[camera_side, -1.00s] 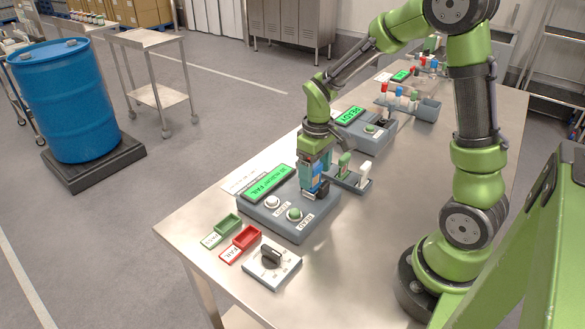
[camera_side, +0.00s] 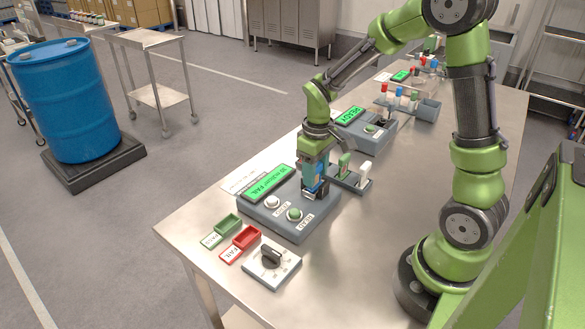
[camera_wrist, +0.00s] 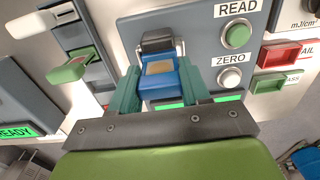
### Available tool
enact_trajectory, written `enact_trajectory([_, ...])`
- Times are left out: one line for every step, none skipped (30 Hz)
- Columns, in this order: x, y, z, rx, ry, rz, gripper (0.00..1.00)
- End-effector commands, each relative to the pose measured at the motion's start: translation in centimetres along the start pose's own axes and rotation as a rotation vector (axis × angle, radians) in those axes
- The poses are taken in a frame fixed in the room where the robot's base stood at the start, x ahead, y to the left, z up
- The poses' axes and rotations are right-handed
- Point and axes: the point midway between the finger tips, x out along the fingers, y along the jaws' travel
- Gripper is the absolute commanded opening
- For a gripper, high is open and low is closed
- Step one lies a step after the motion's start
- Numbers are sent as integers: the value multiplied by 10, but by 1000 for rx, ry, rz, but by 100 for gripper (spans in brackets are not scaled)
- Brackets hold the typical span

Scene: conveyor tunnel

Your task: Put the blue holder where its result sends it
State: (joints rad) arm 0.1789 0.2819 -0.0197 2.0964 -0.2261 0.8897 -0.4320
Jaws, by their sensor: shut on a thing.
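The blue holder (camera_wrist: 160,80), with a tan window, is between the teal fingers of my gripper (camera_wrist: 158,92) in the wrist view. My gripper (camera_side: 316,182) is shut on it, low over the right end of the grey reader (camera_side: 284,222). The holder's far end is at the reader's dark slot (camera_wrist: 157,42); how far it sits in is hidden. The reader's green screen (camera_side: 269,184) shows a reading ending in FAIL. The red FAIL tray (camera_side: 246,238) and green PASS tray (camera_side: 228,225) stand left of the reader, both looking empty.
A rack (camera_side: 352,182) with a green holder (camera_side: 345,164) and a white holder (camera_side: 364,172) stands close right of my gripper. A dial box (camera_side: 272,264) sits in front of the trays. Another device (camera_side: 366,138) reads READY behind. The bench's front middle is clear.

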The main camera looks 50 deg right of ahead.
Motion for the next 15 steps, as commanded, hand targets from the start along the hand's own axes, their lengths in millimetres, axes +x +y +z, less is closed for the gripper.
enact_trajectory([0, 0, 0, 0, 1, 0, 28])
enact_trajectory([0, 0, 0, 0, 1, 0, 23])
enact_trajectory([0, 0, 0, 0, 1, 0, 17])
enact_trajectory([0, 0, 0, 0, 1, 0, 13])
enact_trajectory([0, 0, 0, 0, 1, 0, 8])
enact_trajectory([0, 0, 0, 0, 1, 0, 2])
enact_trajectory([0, 0, 0, 0, 1, 0, 0])
enact_trajectory([0, 0, 0, 0, 1, 0, 0])
enact_trajectory([0, 0, 0, 0, 1, 0, 0])
enact_trajectory([0, 0, 0, 0, 2, 0, 0])
enact_trajectory([-1, 0, 0, 0, 2, 0, 0])
enact_trajectory([-2, 0, -1, 0, 2, 0, 0])
enact_trajectory([-2, 0, -1, 0, 3, 1, 0])
enact_trajectory([-4, 0, -1, 0, 3, 1, 0])
enact_trajectory([-5, 0, -1, -1, 4, 1, 0])
